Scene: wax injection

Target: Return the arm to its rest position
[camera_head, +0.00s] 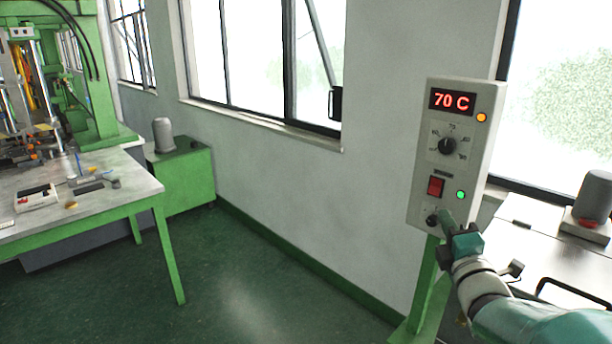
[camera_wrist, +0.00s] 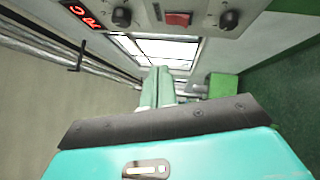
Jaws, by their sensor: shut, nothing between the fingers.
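My arm reaches in from the lower right in the head view. My gripper (camera_head: 443,217) is shut and empty, in front of the lower part of a grey control box near its bottom knob (camera_head: 432,219). In the wrist view my gripper's fingers (camera_wrist: 158,75) are together, with the box (camera_wrist: 200,22) across the top of the picture. I cannot tell whether the fingertips touch the box. The box's display (camera_head: 452,101) reads 70 C. It has a dial (camera_head: 447,146), a red switch (camera_head: 436,186), a lit green lamp (camera_head: 460,195) and a lit orange lamp (camera_head: 481,118).
A green post (camera_head: 427,285) holds up the box. A metal-topped unit (camera_head: 530,240) with a grey cylinder (camera_head: 595,197) stands at right, close to my arm. A worktable (camera_head: 140,181) and a green machine (camera_head: 100,85) are at left. The floor (camera_head: 240,285) between is clear.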

